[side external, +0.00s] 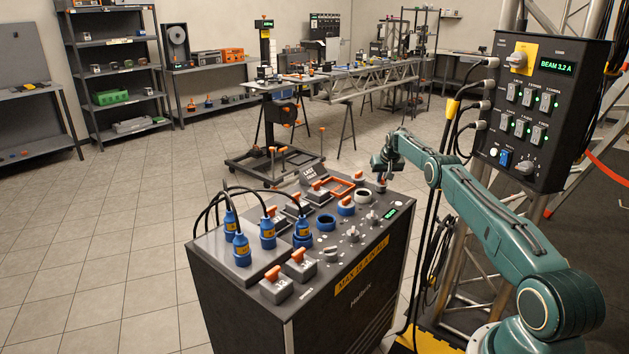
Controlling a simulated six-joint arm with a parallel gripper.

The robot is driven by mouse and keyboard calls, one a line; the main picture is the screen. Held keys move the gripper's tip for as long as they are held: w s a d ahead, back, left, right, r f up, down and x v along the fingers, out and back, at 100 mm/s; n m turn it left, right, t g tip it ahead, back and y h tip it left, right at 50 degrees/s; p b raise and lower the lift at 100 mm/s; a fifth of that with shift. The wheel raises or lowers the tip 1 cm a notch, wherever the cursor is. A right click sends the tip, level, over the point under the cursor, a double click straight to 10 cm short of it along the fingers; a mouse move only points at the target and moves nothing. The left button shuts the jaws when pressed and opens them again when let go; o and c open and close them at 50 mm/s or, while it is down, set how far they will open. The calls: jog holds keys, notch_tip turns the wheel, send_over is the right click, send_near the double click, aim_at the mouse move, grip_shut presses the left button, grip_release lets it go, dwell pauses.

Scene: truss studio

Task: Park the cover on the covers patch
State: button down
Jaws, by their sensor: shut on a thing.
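My gripper (382,172) is at the far right corner of the dark console (350,318), low over its top. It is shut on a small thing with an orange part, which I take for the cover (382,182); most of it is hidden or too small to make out. I cannot tell whether it touches the console top. An orange square outline (341,187) lies on the console top left of my gripper; I cannot read whether it is the covers patch. Grey blocks with orange handles stand at the console's near edge (276,288) and beside the outline (318,195).
Blue plugs (267,234) with black cables rise at the console's left. A blue ring socket (326,222), a white ring (363,195) and several knobs (353,235) crowd its top. A switch panel (540,110) hangs at right. Open tiled floor lies left.

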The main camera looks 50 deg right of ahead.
jog(key=shift+f, duration=0.3)
jog(key=shift+f, duration=0.15)
jog(key=c, duration=1.5)
grip_release()
jog(key=shift+s+r, duration=0.1)
jog(key=shift+r, duration=0.35)
jog(key=shift+s+a+r, duration=0.1)
jog(key=shift+a+r, duration=0.05)
jog(key=shift+r, duration=0.25)
jog(key=shift+v, duration=5.25)
jog(key=shift+a, duration=0.1)
jog(key=shift+r, duration=0.1)
